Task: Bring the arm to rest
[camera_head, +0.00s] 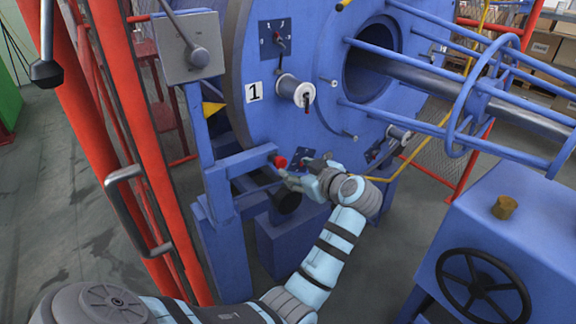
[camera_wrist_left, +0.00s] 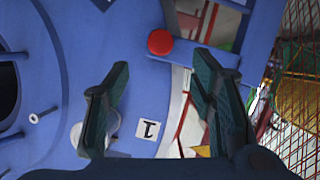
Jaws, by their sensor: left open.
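My left arm (camera_head: 330,250) reaches in from the bottom left in the head view. Its gripper (camera_head: 288,180) is in front of the lower part of the blue strander disc (camera_head: 340,70), close to a red button (camera_head: 279,162) on a blue bracket. In the left wrist view the two dark fingers of the left gripper (camera_wrist_left: 160,105) are spread apart, with nothing between them. The red button (camera_wrist_left: 160,41) shows beyond the fingertips, apart from them. My right gripper is not in view.
A grey box with a lever (camera_head: 188,50) stands on a blue post. Red guard posts (camera_head: 130,120) with a handle rise at the left. A white spool (camera_head: 292,90) sits on the disc beside a "1" label (camera_head: 254,92). A blue cabinet with a black handwheel (camera_head: 484,286) stands at the lower right.

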